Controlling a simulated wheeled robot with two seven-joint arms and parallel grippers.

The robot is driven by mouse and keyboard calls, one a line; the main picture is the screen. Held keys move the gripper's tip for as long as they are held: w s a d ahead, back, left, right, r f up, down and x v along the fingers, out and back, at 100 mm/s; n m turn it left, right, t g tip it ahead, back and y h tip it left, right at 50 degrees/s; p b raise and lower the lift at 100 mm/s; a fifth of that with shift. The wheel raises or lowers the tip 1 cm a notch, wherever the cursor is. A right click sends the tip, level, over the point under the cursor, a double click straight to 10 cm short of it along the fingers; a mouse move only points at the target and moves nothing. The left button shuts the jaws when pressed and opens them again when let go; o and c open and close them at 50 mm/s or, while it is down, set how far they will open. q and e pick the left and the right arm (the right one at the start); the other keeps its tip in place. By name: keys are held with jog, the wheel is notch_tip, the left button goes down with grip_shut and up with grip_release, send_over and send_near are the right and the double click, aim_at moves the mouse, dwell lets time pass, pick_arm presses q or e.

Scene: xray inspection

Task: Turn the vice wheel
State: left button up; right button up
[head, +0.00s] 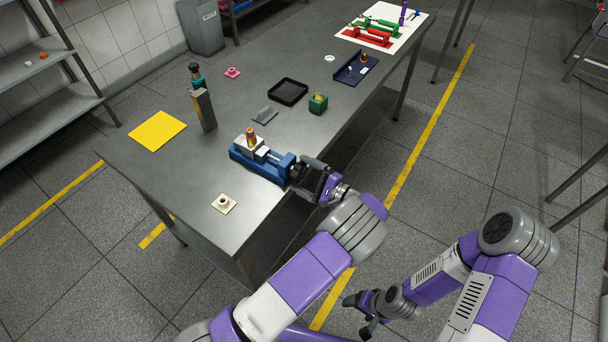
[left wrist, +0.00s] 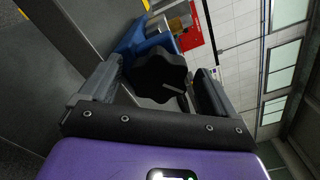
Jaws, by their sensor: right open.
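The blue vice (head: 262,160) sits at the table's near right edge, with an orange-and-copper piece (head: 251,137) on its white block. Its wheel (left wrist: 160,78) is a black lobed knob, seen close up in the left wrist view. My left gripper (head: 313,178) is at the wheel end of the vice. Its two fingers (left wrist: 160,80) stand apart on either side of the wheel, with a small gap visible at the left finger. In the head view the gripper mostly hides the wheel. My right gripper (head: 360,309) is open and empty, low over the floor beside the table.
Red and green vices (head: 366,37) stand at the far end.

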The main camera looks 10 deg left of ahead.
pick_arm(q)
jog(key=shift+d, duration=0.1)
jog(key=v, duration=0.7)
jog(key=shift+d, duration=0.15)
jog(key=shift+s, duration=0.1)
dwell(0.4)
